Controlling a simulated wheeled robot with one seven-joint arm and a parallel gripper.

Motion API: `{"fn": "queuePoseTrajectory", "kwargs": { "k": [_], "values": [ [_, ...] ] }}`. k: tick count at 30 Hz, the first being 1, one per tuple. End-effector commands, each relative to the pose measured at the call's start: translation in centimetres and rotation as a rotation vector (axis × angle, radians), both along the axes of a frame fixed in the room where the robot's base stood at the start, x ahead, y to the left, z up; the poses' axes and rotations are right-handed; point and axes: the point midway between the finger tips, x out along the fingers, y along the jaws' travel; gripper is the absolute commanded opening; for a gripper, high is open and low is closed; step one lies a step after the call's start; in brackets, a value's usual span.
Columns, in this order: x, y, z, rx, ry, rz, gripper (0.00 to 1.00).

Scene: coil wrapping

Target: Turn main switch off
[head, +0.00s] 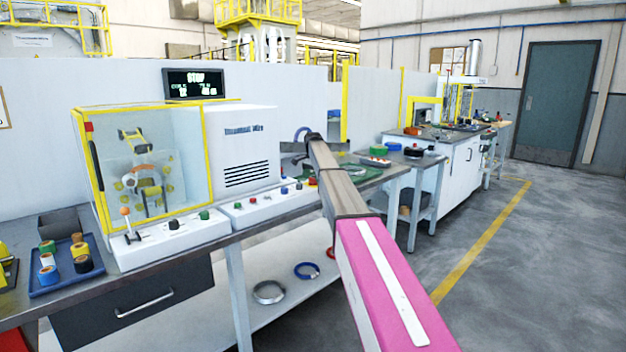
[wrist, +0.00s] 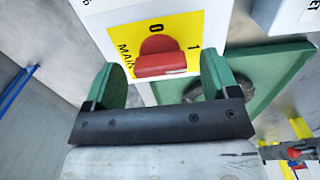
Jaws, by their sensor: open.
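The main switch is a red knob (wrist: 160,58) on a yellow plate (wrist: 185,28) marked "MAIN", 0 and 1, on a white box. It shows at the top middle of the wrist view. My gripper (wrist: 162,80) is open, with one green finger left of the knob and the other right of it. I cannot tell if either finger touches the knob, or which mark the knob points to. In the head view my arm reaches away toward the bench, and its far end is small and partly hidden; the switch cannot be made out there.
A green part (wrist: 265,75) lies beyond the right finger. Rings lie on the lower shelf (head: 300,310). The floor (head: 480,300) at right is clear.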

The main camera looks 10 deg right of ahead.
Motion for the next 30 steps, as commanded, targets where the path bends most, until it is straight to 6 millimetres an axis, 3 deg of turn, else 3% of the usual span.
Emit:
{"fn": "queuePoseTrajectory", "kwargs": {
  "k": [10, 14, 15, 30],
  "values": [
    [0.01, 0.01, -0.65, 0.0, 0.0, 0.0, 0.78],
    [0.01, 0.01, -0.64, 0.0, 0.0, 0.0, 0.35],
    [0.01, 0.01, -0.63, 0.0, 0.0, 0.0, 0.31],
    [0.01, 0.0, -0.64, -0.001, -0.001, 0.114, 0.32]
  ]
}}
